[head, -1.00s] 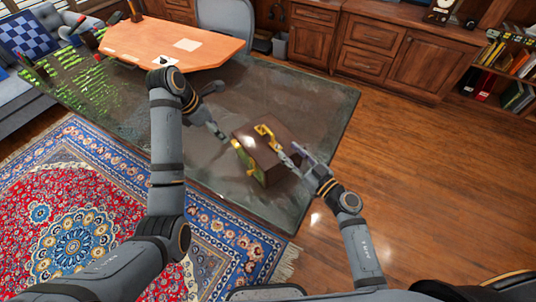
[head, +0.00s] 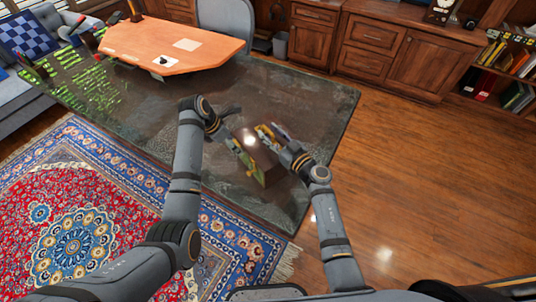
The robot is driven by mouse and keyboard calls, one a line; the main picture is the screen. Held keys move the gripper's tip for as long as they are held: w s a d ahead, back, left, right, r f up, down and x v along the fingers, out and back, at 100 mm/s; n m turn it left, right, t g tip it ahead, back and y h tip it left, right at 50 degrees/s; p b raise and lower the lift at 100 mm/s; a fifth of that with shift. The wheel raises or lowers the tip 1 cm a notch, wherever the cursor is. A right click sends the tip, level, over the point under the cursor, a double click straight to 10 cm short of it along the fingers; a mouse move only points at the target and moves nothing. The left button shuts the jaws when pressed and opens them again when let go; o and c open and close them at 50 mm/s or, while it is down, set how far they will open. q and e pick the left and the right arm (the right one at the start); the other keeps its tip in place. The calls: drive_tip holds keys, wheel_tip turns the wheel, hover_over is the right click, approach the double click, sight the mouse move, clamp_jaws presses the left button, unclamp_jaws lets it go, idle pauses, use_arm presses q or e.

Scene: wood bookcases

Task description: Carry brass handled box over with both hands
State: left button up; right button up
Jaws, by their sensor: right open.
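My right gripper (head: 279,133) is open at the box's far right side, close to the far brass handle (head: 264,131). I cannot tell whether it touches it. My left gripper (head: 231,141) is at the box's left side, close to the near brass part. Its fingers are small and partly hidden by the wrist, so their opening is unclear.
The dark table (head: 330,105) is bare to the right of the box. An orange-topped desk (head: 130,38) and a grey chair (head: 226,20) stand behind. A patterned rug (head: 110,215) and wood floor (head: 430,190) lie around.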

use_arm(q)
drive_tip(key=c, duration=0.9)
use_arm(e)
clamp_jaws()
use_arm(q)
clamp_jaws()
